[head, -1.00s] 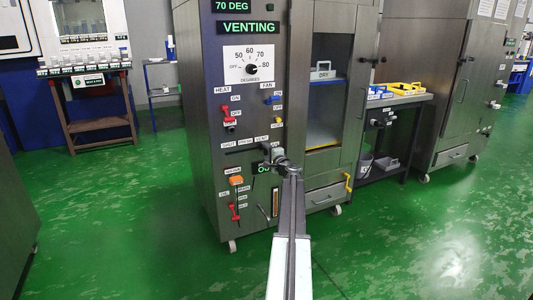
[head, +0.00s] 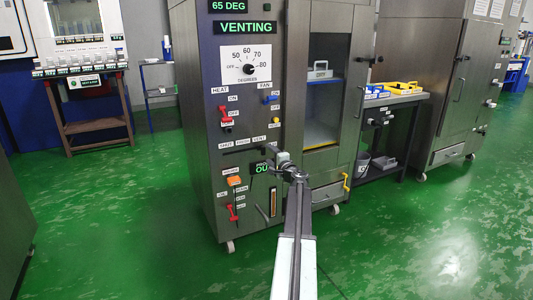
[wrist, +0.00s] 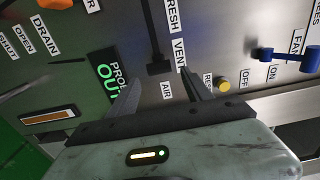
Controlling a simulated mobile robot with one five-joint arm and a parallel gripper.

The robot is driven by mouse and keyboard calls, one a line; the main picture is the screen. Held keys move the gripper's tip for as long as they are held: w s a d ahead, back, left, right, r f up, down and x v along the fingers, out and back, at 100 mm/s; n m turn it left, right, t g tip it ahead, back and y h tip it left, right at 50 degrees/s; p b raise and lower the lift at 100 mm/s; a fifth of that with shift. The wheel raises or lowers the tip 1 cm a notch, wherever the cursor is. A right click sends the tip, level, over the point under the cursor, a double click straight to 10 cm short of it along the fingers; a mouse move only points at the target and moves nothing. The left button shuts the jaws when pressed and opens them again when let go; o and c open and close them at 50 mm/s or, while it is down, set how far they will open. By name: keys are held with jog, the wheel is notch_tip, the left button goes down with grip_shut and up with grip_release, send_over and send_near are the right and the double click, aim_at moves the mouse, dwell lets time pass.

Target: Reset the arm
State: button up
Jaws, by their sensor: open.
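The drying cabinet's control panel (head: 205,130) stands ahead of me in the head view. Its displays read 65 DEG and VENTING. My gripper (head: 275,157) is in front of the panel, near the air slide's VENT end. In the wrist view my gripper (wrist: 160,88) has its two fingers apart, with nothing between them. The black air slide knob (wrist: 158,68) sits by the VENT label, just beyond the fingertips. A lit green display (wrist: 107,84), partly hidden by the left finger, shows beside them.
A red heat switch (head: 225,115), a blue fan switch (head: 270,99) and an orange-topped lever (head: 235,181) stick out from the panel. A side table (head: 405,99) with trays stands right of the cabinet. The green floor (head: 400,230) is open in front.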

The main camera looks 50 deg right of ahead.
jog(key=shift+v, duration=1.3)
